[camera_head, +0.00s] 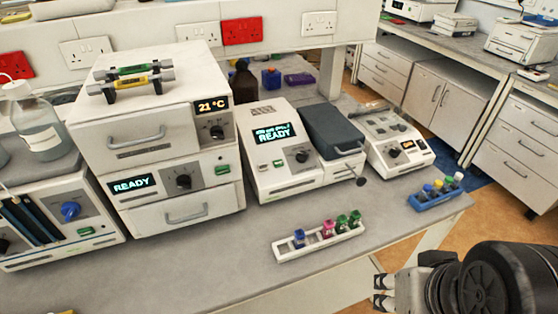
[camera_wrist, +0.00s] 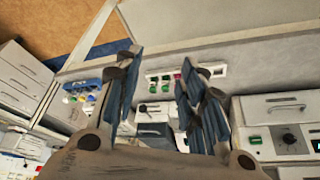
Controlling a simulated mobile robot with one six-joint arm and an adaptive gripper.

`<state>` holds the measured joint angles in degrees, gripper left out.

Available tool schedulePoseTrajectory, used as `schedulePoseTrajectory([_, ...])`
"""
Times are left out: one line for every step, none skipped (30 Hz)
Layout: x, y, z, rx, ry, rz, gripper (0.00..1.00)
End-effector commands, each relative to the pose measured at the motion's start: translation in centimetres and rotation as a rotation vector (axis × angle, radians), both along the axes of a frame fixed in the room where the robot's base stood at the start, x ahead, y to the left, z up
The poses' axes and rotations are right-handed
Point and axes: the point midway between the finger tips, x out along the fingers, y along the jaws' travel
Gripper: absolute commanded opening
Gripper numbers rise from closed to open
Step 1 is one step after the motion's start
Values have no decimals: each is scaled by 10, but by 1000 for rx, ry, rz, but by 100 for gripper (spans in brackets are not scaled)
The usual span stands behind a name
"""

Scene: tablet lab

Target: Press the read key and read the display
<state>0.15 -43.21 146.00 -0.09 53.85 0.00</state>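A white bench instrument (camera_head: 290,178) with a dark grey lid (camera_head: 332,129) stands mid-bench. Its display (camera_head: 273,133) shows READY in cyan under a smaller line that I cannot read surely. Below the display are a green key (camera_head: 279,166) and a dark knob (camera_head: 301,153); key labels are too small to read, so I cannot tell which is the read key. My gripper (camera_head: 383,291) is low at the right in the head view, in front of the bench and well apart from the instrument. In the wrist view its fingers (camera_wrist: 160,95) are spread and empty.
A white rack (camera_head: 284,252) with several capped vials stands in front of the instrument; a blue rack (camera_head: 424,204) is at the right. A stacked unit (camera_head: 146,157) on the left shows 21 °C and READY. A smaller device (camera_head: 385,128) stands right. The front bench strip is otherwise clear.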

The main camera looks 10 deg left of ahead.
Motion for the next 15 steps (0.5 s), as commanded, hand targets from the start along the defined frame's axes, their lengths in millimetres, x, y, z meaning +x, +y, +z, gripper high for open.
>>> schedulePoseTrajectory([0, 0, 0, 0, 0, 0, 31])
schedulePoseTrajectory([0, 0, 0, 0, 0, 0, 29])
schedulePoseTrajectory([0, 0, 0, 0, 0, 0, 27])
schedulePoseTrajectory([0, 0, 0, 0, 0, 0, 25])
schedulePoseTrajectory([0, 0, 0, 0, 0, 0, 23])
schedulePoseTrajectory([0, 0, 0, 0, 0, 0, 20])
schedulePoseTrajectory([0, 0, 0, 0, 0, 0, 18])
schedulePoseTrajectory([0, 0, 0, 0, 0, 0, 16])
schedulePoseTrajectory([0, 0, 0, 0, 0, 0, 13])
schedulePoseTrajectory([0, 0, 0, 0, 0, 0, 11])
schedulePoseTrajectory([0, 0, 0, 0, 0, 0, 9])
schedulePoseTrajectory([0, 0, 0, 0, 0, 0, 7])
schedulePoseTrajectory([0, 0, 0, 0, 0, 0, 5])
schedulePoseTrajectory([0, 0, 0, 0, 0, 0, 3])
schedulePoseTrajectory([0, 0, 0, 0, 0, 0, 0])
